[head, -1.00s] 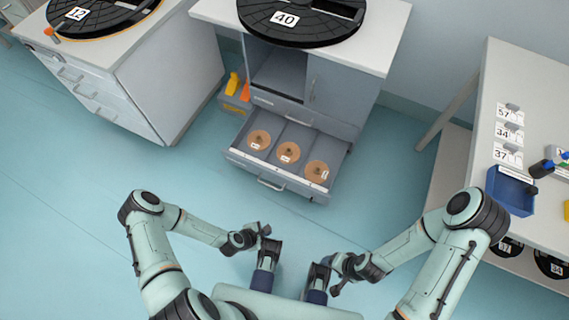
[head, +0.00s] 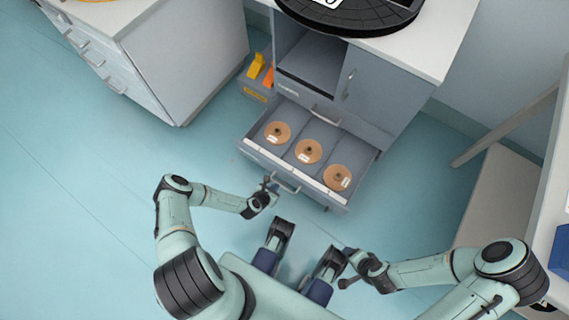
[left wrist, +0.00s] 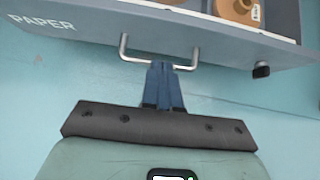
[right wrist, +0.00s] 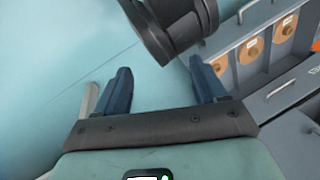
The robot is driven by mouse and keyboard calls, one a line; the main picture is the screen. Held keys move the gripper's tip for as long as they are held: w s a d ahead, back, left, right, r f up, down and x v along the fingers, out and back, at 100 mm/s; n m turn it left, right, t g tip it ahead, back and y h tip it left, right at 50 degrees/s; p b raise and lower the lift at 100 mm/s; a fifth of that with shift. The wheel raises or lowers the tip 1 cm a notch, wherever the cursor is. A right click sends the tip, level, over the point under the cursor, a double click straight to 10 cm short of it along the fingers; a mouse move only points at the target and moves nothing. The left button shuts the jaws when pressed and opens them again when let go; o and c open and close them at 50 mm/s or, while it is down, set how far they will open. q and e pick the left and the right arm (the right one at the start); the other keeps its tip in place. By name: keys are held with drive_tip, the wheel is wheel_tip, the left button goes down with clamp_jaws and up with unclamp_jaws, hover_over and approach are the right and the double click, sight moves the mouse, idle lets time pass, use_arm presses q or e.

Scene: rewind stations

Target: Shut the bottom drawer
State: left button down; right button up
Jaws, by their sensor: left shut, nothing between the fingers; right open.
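The bottom drawer (head: 335,200) of the grey cabinet stands pulled out, with three brown discs (head: 308,151) in its compartments. Its front also shows in the left wrist view (left wrist: 90,30), marked PAPER, with a silver bar handle (left wrist: 123,48). My left gripper (head: 270,184) is shut and empty. Its fingertips (left wrist: 163,68) are at the handle, overlapping the bar in the left wrist view; I cannot tell whether they touch it. My right gripper (head: 346,283) is open and empty, low in front of my body. The drawer shows at the right of its wrist view (right wrist: 268,40).
The cabinet (head: 375,90) carries a black reel (head: 350,18) on top. A grey bin with yellow and orange items (head: 257,85) stands left of the drawer. A white cabinet (head: 190,60) is at left, a white table (head: 540,180) at right. The floor before the drawer is clear.

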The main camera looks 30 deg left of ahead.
sight(287, 174)
use_arm(q)
drive_tip(key=w+f, duration=0.1)
drive_tip(key=w+f+b, duration=0.1)
drive_tip(key=w, duration=0.3)
drive_tip(key=shift+w+d+f, duration=0.2)
drive_tip(key=shift+d+f, duration=0.05)
drive_tip(key=shift+f, duration=0.15)
drive_tip(key=shift+w+b, duration=0.3)
drive_tip(key=shift+w, duration=0.35)
use_arm(e)
drive_tip(key=shift+t, duration=0.5)
drive_tip(key=w, duration=0.1)
drive_tip(key=w+d+f, duration=0.1)
drive_tip(key=w+f, duration=0.1)
drive_tip(key=shift+w+d+f, duration=0.1)
drive_tip(key=shift+w+d, duration=0.05)
drive_tip(key=shift+d, duration=0.15)
use_arm(q)
drive_tip(key=shift+w, duration=0.1)
